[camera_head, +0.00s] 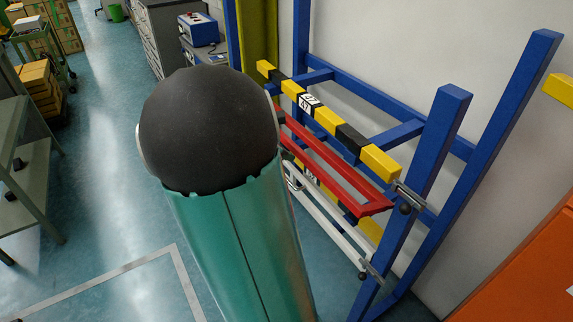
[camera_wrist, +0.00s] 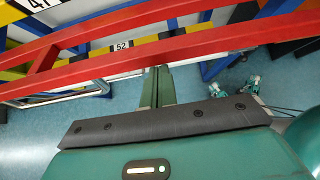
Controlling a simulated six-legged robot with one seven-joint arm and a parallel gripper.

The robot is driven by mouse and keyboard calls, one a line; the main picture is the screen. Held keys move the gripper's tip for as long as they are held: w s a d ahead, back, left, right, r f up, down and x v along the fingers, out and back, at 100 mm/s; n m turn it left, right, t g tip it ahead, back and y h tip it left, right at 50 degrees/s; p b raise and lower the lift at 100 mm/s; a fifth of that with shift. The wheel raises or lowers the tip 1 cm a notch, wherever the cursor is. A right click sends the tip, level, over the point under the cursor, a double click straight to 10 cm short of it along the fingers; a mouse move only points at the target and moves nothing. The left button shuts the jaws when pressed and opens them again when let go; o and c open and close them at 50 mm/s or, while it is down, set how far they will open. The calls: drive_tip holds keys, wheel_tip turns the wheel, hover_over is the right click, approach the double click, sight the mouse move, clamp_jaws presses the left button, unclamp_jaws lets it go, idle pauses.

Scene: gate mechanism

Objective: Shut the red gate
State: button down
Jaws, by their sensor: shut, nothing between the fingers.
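The red gate (camera_head: 372,208) is a narrow red frame of two long rails, seen at the right of the head view below a yellow-and-black striped bar (camera_head: 378,162). Its far end is hidden behind my arm. In the wrist view its red rails (camera_wrist: 215,43) slant across the upper part. My gripper (camera_wrist: 160,74) shows there as green fingers held together, empty. The fingertips end at the lower red rail in the picture; I cannot tell whether they touch it. The gripper is hidden in the head view.
A blue frame (camera_head: 437,150) stands around the gate against a pale wall. A white rail frame (camera_head: 333,222) hangs below the red one. An orange cabinet (camera_head: 530,270) is at the lower right. A green-grey bench (camera_head: 35,165) is at the left, with open blue floor between.

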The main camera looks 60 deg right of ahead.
drive_tip(key=d+r+t+y, duration=0.1)
drive_tip(key=r, duration=0.1)
drive_tip(key=s+d+r+y, duration=0.1)
drive_tip(key=d+r+y, duration=0.1)
drive_tip(key=s+d+r+t+y, duration=0.1)
drive_tip(key=r+y, duration=0.1)
drive_tip(key=r, duration=0.1)
drive_tip(key=shift+d+t, duration=0.15)
drive_tip(key=shift+t, duration=0.15)
drive_tip(key=s+d+r+t+y, duration=0.1)
drive_tip(key=s+d+r, duration=0.3)
drive_tip(key=d, duration=0.4)
drive_tip(key=shift+s+d+r+y, duration=0.2)
drive_tip(key=shift+s+d+y, duration=0.1)
drive_tip(key=shift+y, duration=0.4)
drive_tip(key=shift+s+d, duration=0.1)
drive_tip(key=shift+s, duration=0.05)
drive_tip(key=shift+r, duration=0.1)
wheel_tip(320, 180, up, 13)
drive_tip(key=w+a, duration=0.1)
drive_tip(key=shift+w+a+r, duration=0.15)
drive_tip(key=shift+a, duration=0.05)
